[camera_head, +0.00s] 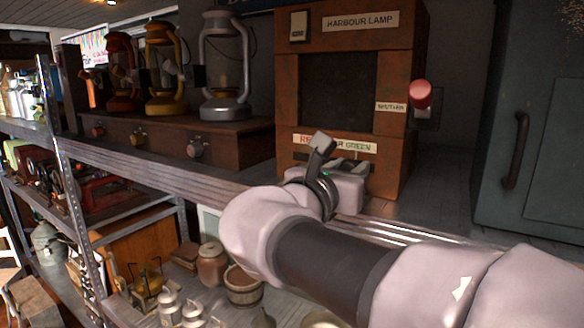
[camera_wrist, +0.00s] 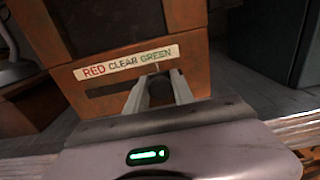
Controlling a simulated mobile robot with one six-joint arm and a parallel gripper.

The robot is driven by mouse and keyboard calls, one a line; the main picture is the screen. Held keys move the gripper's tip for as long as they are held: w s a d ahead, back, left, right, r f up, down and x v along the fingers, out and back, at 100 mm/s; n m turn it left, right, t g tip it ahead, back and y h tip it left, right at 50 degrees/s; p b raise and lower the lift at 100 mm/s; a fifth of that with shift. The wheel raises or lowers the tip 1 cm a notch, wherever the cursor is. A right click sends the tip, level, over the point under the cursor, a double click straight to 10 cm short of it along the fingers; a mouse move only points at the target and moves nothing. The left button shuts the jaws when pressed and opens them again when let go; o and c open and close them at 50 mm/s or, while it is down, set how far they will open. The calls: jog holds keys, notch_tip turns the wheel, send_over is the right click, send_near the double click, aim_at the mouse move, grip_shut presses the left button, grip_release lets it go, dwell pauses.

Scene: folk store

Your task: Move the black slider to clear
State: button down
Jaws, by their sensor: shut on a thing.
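The wooden Harbour Lamp box (camera_head: 345,26) stands on the shelf. Its label (camera_wrist: 125,63) reads RED CLEAR GREEN, above a dark horizontal slot (camera_wrist: 105,92). The black slider (camera_wrist: 158,92) shows only as a dark patch between my fingers, below the word GREEN; the slot is bare to the left, under RED and CLEAR. My gripper (camera_wrist: 160,80) is shut on the slider at the box front. In the head view my gripper (camera_head: 350,163) is at the lower front of the box, my wrist covers part of the label, and the slider is hidden.
A red knob (camera_head: 420,95) sticks out on the box's right side. Lanterns (camera_head: 224,70) stand on a wooden base (camera_head: 235,140) to the left. A dark cabinet (camera_head: 545,130) with a handle stands right. Jars and pots (camera_head: 212,265) are on the shelf below.

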aim_at(329, 160)
jog(key=w+a+p, duration=0.1)
jog(key=a, duration=0.1)
jog(key=w+a, duration=0.2)
jog(key=shift+w+a+p, duration=0.1)
jog(key=shift+a+p, duration=0.1)
jog(key=shift+p, duration=0.2)
jog(key=shift+d, duration=0.25)
jog(key=c, duration=1.1)
grip_release()
jog(key=shift+a, duration=0.15)
jog(key=shift+s, duration=0.25)
jog(key=v, duration=1.7)
jog(key=shift+b, duration=0.3)
